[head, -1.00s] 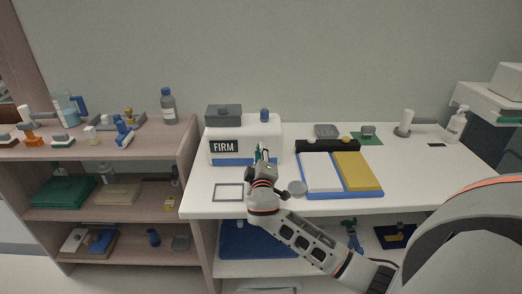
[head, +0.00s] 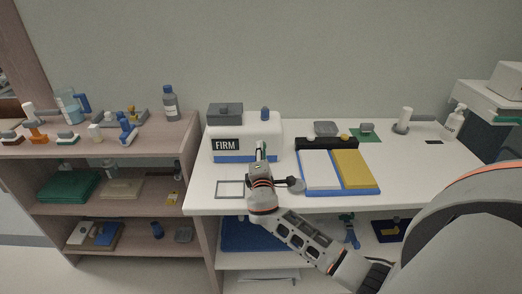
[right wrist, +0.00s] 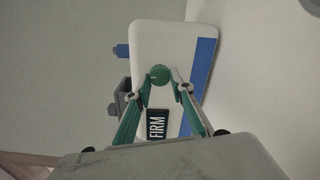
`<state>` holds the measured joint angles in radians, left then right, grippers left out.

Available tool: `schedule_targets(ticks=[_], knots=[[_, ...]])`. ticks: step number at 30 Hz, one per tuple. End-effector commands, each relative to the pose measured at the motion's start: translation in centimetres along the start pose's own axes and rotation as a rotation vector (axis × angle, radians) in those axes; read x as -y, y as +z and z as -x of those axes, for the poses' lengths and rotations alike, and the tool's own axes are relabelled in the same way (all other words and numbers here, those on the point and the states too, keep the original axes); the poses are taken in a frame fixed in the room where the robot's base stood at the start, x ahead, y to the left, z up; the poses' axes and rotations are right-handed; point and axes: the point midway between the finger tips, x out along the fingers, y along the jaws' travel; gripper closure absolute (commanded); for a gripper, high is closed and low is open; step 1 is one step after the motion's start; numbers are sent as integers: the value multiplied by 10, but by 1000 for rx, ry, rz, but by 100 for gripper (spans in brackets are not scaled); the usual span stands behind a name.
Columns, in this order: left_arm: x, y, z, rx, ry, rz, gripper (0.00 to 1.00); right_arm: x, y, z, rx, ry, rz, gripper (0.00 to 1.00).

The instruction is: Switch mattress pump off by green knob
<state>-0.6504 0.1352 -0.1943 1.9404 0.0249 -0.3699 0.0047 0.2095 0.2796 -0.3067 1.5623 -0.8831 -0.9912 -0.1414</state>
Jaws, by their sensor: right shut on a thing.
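The mattress pump is a white box (head: 268,131) with a blue base strip and a black FIRM label (head: 227,145), standing at the left end of the white counter. Its green knob (right wrist: 160,75) is round and sits on the front face, between my fingertips in the right wrist view. A short pale mark shows on the knob. My right gripper (head: 262,148) reaches to the pump's front and is shut on the knob, with its green fingers (right wrist: 161,82) on either side. In the head view the gripper hides the knob. My left gripper is not in view.
A grey block (head: 225,112) and a blue knob (head: 264,113) are on the pump's top. A flat grey frame (head: 218,189) lies in front of it. White and yellow panels on a blue tray (head: 335,193) lie to the right. A shelf with bottles stands left.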

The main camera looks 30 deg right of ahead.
Motion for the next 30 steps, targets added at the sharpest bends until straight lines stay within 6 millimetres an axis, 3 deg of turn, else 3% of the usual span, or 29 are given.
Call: schedule_targets(ticks=[15,16,17,30], knots=[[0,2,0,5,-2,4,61,1,0,0,0,-2,19,99],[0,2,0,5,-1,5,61,1,0,0,0,-2,19,70],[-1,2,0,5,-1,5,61,1,0,0,0,-2,19,62],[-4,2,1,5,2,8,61,1,-1,5,-1,-1,16,61]])
